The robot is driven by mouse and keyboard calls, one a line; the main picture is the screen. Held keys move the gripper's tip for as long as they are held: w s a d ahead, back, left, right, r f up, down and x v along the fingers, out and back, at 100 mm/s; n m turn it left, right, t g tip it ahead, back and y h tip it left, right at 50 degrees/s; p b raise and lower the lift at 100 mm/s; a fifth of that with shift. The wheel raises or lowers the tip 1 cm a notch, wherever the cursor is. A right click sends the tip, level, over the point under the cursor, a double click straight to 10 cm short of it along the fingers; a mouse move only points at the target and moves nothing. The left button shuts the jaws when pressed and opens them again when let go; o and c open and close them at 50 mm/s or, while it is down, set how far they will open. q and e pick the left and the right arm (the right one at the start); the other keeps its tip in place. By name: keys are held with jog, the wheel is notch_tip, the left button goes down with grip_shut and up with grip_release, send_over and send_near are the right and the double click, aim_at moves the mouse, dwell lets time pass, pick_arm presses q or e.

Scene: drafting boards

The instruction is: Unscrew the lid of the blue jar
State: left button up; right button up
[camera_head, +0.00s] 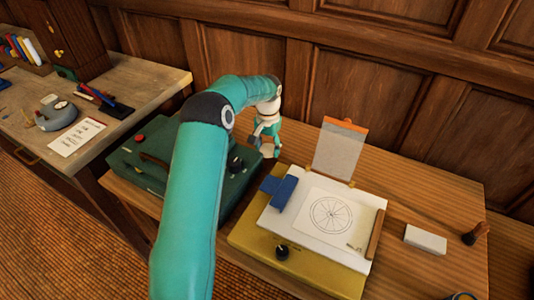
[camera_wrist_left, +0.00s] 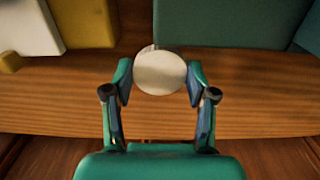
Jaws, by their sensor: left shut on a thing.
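My left gripper (camera_head: 267,140) reaches down at the gap between the dark green case and the drawing board. In the left wrist view the left gripper (camera_wrist_left: 160,84) has its two fingers on opposite sides of a pale, cream round disc (camera_wrist_left: 160,70), shut on it. The disc looks like a lid seen from above; it also shows as a small pale patch at the fingers in the head view (camera_head: 268,151). My right gripper is not in view.
The green case (camera_head: 145,178) stands left of the gripper. The yellow-based board (camera_head: 325,287) with a blue clip (camera_head: 280,190) and drawing is to the right. An orange-topped clear panel (camera_head: 339,150) stands behind it. A white block (camera_head: 425,240) lies further right. A wooden panelled wall is behind.

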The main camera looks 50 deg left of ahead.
aim_at(268, 150)
pick_arm(q)
jog(key=shift+f, duration=1.85)
jog(key=shift+f, duration=0.1)
jog(key=o, duration=1.3)
notch_tip(268, 150, up, 12)
jog(key=shift+r, duration=0.15)
